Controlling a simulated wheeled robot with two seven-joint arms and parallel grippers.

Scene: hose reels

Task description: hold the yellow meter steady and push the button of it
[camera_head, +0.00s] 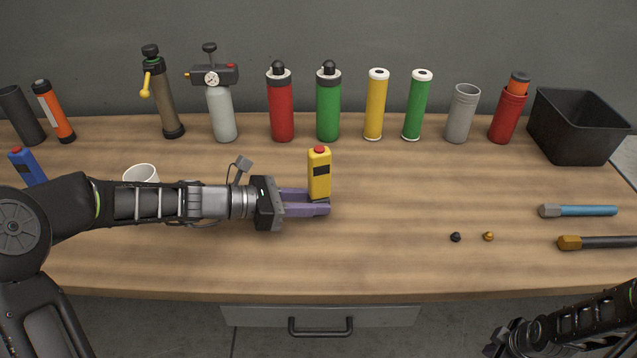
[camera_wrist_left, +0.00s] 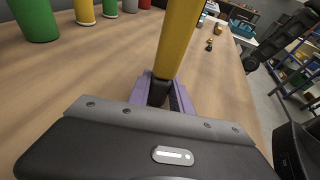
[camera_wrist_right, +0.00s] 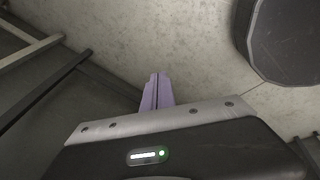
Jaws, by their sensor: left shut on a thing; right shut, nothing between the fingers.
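The yellow meter (camera_head: 319,178) stands upright at the middle of the table, with a red button (camera_head: 319,149) on top and a dark screen on its front. My left gripper (camera_head: 318,203) is shut on its lower part, with purple fingers. In the left wrist view the meter (camera_wrist_left: 178,40) rises between the fingers (camera_wrist_left: 162,95), its top out of frame. I cannot tell whether its base touches the table. My right gripper (camera_wrist_right: 157,92) is shut and empty, low over the floor.
A row of cylinders and bottles, with a red one (camera_head: 281,108) and a green one (camera_head: 328,110), stands along the back. A black bin (camera_head: 575,128) is at the back right. Two tools (camera_head: 585,211) and two small knobs (camera_head: 488,236) lie at right. A white cup (camera_head: 141,173) and a blue meter (camera_head: 27,166) are at left.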

